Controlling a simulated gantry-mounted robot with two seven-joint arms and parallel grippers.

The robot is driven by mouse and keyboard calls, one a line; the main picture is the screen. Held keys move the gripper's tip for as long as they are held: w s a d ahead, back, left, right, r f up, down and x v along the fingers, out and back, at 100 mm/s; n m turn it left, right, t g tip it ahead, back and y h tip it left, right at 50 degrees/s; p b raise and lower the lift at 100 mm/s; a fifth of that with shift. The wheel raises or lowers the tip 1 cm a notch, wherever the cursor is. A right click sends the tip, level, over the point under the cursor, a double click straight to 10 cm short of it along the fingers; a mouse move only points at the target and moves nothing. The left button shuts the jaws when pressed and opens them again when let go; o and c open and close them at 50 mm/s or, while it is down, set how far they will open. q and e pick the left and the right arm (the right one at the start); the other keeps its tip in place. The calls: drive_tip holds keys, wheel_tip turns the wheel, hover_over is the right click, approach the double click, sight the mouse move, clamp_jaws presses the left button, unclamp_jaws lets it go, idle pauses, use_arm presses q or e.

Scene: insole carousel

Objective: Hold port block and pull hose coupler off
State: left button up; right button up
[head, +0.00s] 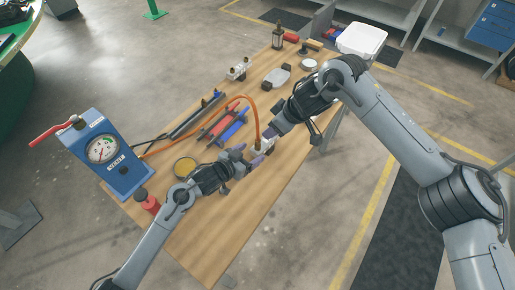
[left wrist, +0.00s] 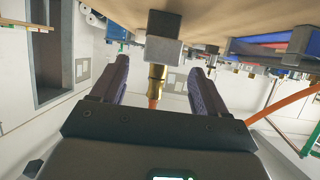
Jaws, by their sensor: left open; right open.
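The port block is a grey metal block (left wrist: 163,48) in the left wrist view. In the head view the pale block (head: 259,148) sits on the wooden table, partly hidden by my grippers. A brass hose coupler (left wrist: 157,74) is attached to the block, with the orange hose (left wrist: 153,103) running from it. My left gripper (head: 248,155) is open beside the block. In the left wrist view its fingers (left wrist: 156,80) stand on either side of the coupler, with visible gaps. My right gripper (head: 272,137) is open close to the block from above right; its exact contact is hidden.
A blue gauge pump (head: 106,155) with a red lever stands at the left table end; the orange hose arches from it. Red and blue tools (head: 226,126), a yellow-rimmed tin (head: 185,166) and a red bottle (head: 147,201) lie nearby. The near table edge is clear.

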sight(256, 150)
use_arm(q)
drive_tip(key=shift+x, duration=2.75)
